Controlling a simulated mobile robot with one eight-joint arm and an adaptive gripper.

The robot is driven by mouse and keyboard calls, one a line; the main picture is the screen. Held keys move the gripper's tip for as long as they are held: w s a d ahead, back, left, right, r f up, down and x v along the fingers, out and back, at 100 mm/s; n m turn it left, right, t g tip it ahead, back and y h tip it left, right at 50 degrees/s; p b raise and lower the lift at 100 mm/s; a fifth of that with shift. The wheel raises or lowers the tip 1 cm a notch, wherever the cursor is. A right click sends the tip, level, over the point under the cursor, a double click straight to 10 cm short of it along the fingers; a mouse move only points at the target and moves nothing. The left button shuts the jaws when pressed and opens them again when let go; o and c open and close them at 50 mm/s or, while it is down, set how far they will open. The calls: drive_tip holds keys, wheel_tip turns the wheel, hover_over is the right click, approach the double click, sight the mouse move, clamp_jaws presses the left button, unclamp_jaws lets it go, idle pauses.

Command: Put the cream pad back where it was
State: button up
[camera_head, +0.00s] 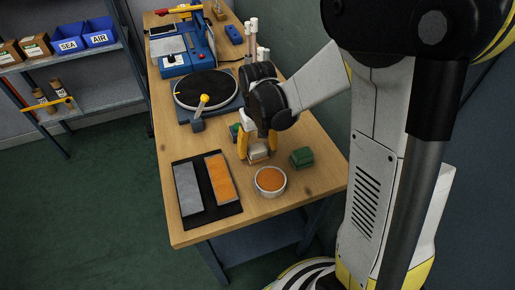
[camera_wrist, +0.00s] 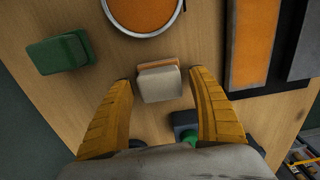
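The cream pad (camera_wrist: 160,86) is a small block with an orange-brown strip along one edge. It sits over the wooden table between my fingers in the wrist view. In the head view the cream pad (camera_head: 259,155) shows low between the yellow fingertips. My gripper (camera_wrist: 161,79) is open, with a finger on each side of the pad and a small gap on both sides. In the head view my gripper (camera_head: 258,151) points down at the table, behind the bowl. Whether the pad's underside touches the table is hidden.
A round bowl of orange material (camera_head: 270,181) stands close in front of the pad. A green block (camera_head: 301,157) is to the right. A black tray (camera_head: 207,192) with grey and orange strips lies left. A turntable (camera_head: 205,90) stands behind. Bare wood separates these.

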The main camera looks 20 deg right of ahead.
sight(258, 147)
wheel_tip(258, 147, up, 11)
drive_tip(key=p, duration=0.5)
drive_tip(key=s+r+t, duration=0.7)
drive_tip(key=s+r, duration=0.2)
drive_tip(key=s, duration=0.3)
drive_tip(key=shift+s+r, duration=0.35)
drive_tip(key=shift+s, duration=0.05)
drive_tip(key=shift+f+b, duration=0.35)
drive_tip(key=shift+b, duration=0.05)
